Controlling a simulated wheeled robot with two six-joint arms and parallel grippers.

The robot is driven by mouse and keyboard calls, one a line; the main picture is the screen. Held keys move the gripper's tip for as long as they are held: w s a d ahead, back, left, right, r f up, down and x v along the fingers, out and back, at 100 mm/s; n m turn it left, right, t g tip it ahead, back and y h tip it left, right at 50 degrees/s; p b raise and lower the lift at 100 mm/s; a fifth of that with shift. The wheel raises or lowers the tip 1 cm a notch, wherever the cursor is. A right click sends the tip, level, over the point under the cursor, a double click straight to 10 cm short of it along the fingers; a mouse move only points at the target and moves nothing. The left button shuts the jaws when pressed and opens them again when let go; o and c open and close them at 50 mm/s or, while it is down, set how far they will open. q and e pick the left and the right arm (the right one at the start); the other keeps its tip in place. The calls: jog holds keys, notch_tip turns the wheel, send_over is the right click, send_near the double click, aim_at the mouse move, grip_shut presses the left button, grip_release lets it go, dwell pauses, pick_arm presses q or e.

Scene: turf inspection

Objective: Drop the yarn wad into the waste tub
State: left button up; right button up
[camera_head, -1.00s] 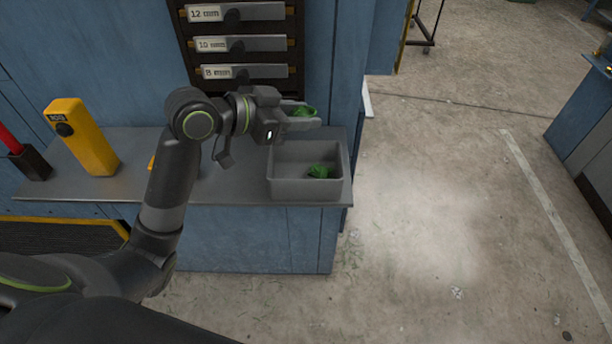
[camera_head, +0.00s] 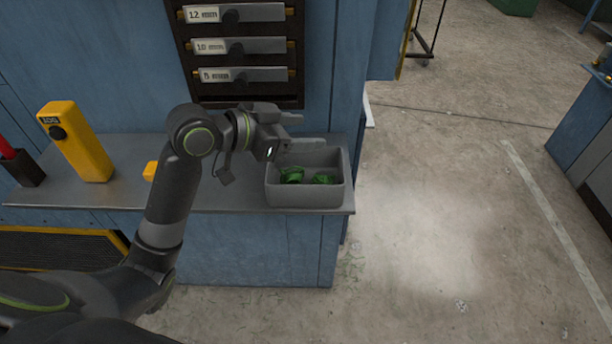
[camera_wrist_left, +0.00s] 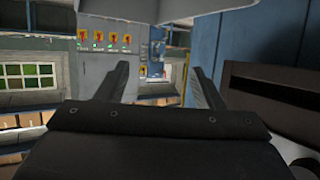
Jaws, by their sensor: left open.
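The grey waste tub (camera_head: 305,197) stands on the ledge at its right end. Two green yarn wads lie inside it, a left wad (camera_head: 291,174) and a right wad (camera_head: 325,179). My left gripper (camera_head: 308,131) is open and empty, above the back of the tub. In the left wrist view the two fingers of this gripper (camera_wrist_left: 160,76) stand apart with nothing between them. My right gripper is not in view.
A grey ledge (camera_head: 110,195) carries a yellow device (camera_head: 77,142) and a dark holder with a red handle (camera_head: 22,165) at left. A rack of labelled drawers (camera_head: 240,47) is on the blue wall behind my gripper. Open concrete floor (camera_head: 430,220) lies to the right.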

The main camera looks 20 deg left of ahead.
pick_arm(q)
jog(key=p+v, duration=0.4)
jog(key=v, duration=1.3)
dwell(1.0)
jog(key=shift+s+a+r, duration=0.1)
jog(key=shift+a, duration=0.05)
dwell(0.3)
